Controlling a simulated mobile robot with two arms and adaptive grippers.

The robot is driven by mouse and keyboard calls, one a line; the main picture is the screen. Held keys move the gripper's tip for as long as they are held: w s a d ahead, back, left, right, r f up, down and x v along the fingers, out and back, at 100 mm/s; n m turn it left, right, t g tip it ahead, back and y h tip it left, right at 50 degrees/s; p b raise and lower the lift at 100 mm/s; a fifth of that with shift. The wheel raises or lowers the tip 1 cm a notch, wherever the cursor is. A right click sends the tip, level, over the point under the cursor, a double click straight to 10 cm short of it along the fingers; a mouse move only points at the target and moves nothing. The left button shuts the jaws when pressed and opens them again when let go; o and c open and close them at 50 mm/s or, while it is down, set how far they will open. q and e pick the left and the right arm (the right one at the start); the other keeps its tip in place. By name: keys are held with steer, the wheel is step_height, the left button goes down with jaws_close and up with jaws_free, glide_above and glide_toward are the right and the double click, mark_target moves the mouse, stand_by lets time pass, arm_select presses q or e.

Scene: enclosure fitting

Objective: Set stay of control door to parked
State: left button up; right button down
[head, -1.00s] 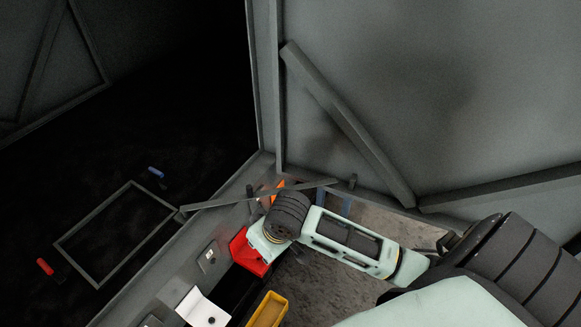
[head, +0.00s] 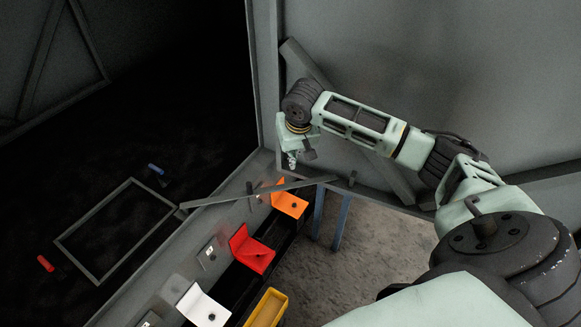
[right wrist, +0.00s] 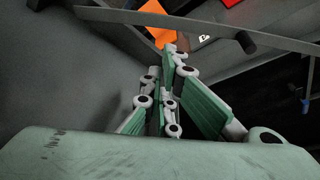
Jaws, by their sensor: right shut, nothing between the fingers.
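The stay (head: 225,198) is a flat grey bar running from the enclosure's sill edge to near a dark peg (head: 352,178) at the foot of the large grey door panel (head: 430,90). A dark upright handle (head: 250,190) stands by the bar. My right gripper (head: 292,160) is shut and empty, in front of the panel and above the bar's right part. In the right wrist view the stay (right wrist: 185,22) crosses beyond the closed fingers (right wrist: 168,60), with a dark knob (right wrist: 246,42) at it. Contact with the bar cannot be seen. My left gripper is not in view.
Orange (head: 289,200), red (head: 252,250) and white (head: 203,306) angled pieces line the sill. A yellow bin (head: 267,310) is in front. A grey rectangular frame (head: 95,215), a blue handle (head: 156,168) and a red handle (head: 46,264) lie in the dark left area.

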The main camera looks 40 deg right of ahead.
steer(key=shift+d+r, duration=0.1)
steer(key=shift+d, duration=0.05)
steer(key=x, duration=1)
stand_by(0.4)
